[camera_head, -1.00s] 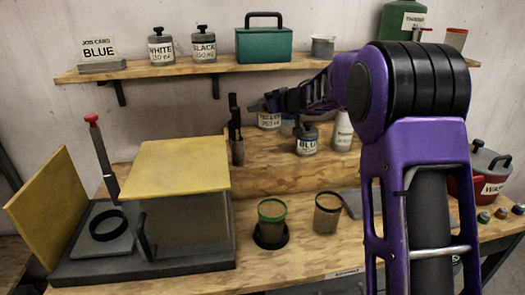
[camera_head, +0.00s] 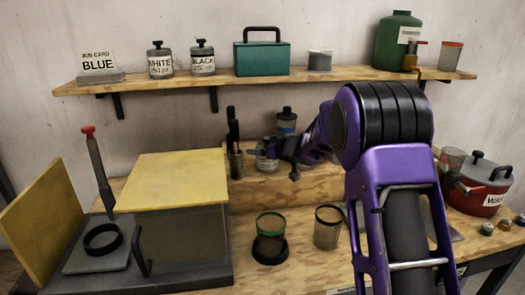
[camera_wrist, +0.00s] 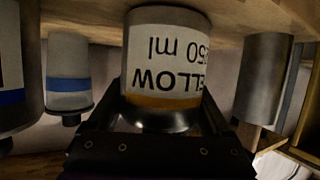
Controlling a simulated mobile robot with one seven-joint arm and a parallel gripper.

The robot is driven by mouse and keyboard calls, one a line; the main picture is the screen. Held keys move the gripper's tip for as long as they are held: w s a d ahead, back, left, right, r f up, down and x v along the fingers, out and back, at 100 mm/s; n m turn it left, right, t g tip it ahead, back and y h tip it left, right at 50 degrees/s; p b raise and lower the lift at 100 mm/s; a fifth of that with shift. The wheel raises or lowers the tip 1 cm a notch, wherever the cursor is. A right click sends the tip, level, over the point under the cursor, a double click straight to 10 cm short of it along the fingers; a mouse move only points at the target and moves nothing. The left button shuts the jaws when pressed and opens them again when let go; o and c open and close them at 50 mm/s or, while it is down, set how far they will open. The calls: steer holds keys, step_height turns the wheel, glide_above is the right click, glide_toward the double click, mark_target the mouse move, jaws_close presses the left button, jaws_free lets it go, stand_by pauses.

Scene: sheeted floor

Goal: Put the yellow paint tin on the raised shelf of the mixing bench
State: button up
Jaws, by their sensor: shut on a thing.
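The yellow paint tin (camera_wrist: 168,52) fills the middle of the wrist view, upside down there, with a white label reading "YELLOW" and a yellow band. My gripper (camera_wrist: 180,108) is shut on it, one finger on each side. In the head view the tin (camera_head: 266,161) is partly hidden by my gripper (camera_head: 280,154). It is upright over the raised shelf (camera_head: 275,187) of the mixing bench, beside the brush pot. Its base is at or very close to the wood; I cannot tell whether it touches.
The brush pot (camera_head: 236,163) stands just left of the tin. A grey bottle with a blue band (camera_head: 287,122) stands behind. A yellow-topped box (camera_head: 175,180) and two mesh-like cups (camera_head: 270,235) are on the lower bench. The wall shelf (camera_head: 225,80) runs above.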

steer(key=shift+f, duration=0.15)
steer(key=o, duration=1.6)
steer(key=shift+r, duration=0.25)
steer(key=p+v, duration=0.1)
steer(key=v, duration=1.1)
steer(key=shift+f, duration=0.1)
